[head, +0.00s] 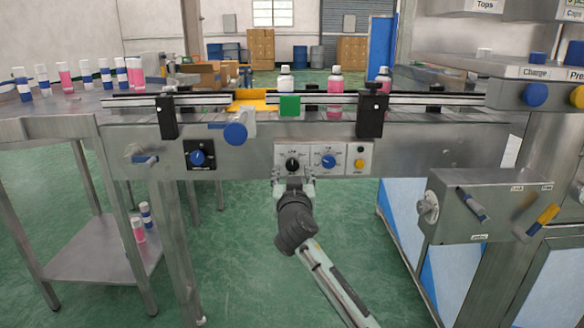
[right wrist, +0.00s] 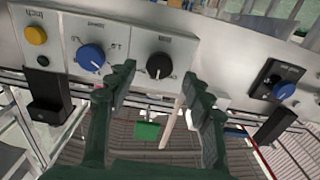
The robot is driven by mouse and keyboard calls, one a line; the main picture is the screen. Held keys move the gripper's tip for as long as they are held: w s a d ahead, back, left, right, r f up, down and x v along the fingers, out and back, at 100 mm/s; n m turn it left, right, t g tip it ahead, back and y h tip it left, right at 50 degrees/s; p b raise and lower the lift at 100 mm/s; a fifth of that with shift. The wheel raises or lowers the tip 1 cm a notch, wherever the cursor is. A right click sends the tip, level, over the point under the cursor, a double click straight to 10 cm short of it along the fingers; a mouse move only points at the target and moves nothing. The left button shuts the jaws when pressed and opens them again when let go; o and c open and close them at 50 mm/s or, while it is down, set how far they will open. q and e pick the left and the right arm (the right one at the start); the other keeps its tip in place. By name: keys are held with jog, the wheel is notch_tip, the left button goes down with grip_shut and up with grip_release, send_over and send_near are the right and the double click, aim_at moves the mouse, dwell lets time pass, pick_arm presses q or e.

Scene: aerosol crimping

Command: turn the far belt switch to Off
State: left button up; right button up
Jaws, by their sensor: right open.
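My right gripper (head: 293,183) is open, just below and in front of the black knob (head: 292,164) on the light control panel. In the right wrist view its two fingers (right wrist: 160,88) are apart, with the black knob (right wrist: 159,66) showing beyond the gap between them. I cannot tell whether they touch it. A blue knob (head: 329,161) sits beside it on the same panel. Another blue knob (head: 197,157) is on a black plate further left. The labels are too small to read, so I cannot tell which is the far belt switch. My left gripper is not in view.
A yellow button (head: 360,163) is at the panel's right end. The conveyor (head: 440,102) runs above with several bottles behind its rail. A blue-ended cylinder (head: 235,133) juts out above the panel. A metal box with handles (head: 485,205) stands to the right.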

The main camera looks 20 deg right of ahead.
aim_at(292, 164)
jog(key=shift+x, duration=1.1)
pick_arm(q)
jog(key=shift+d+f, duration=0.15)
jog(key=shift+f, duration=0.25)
pick_arm(e)
jog(key=shift+w+d, duration=0.15)
jog(key=shift+w, duration=0.2)
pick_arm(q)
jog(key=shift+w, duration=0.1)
pick_arm(e)
jog(key=c, duration=1.2)
jog(key=shift+o, duration=0.2)
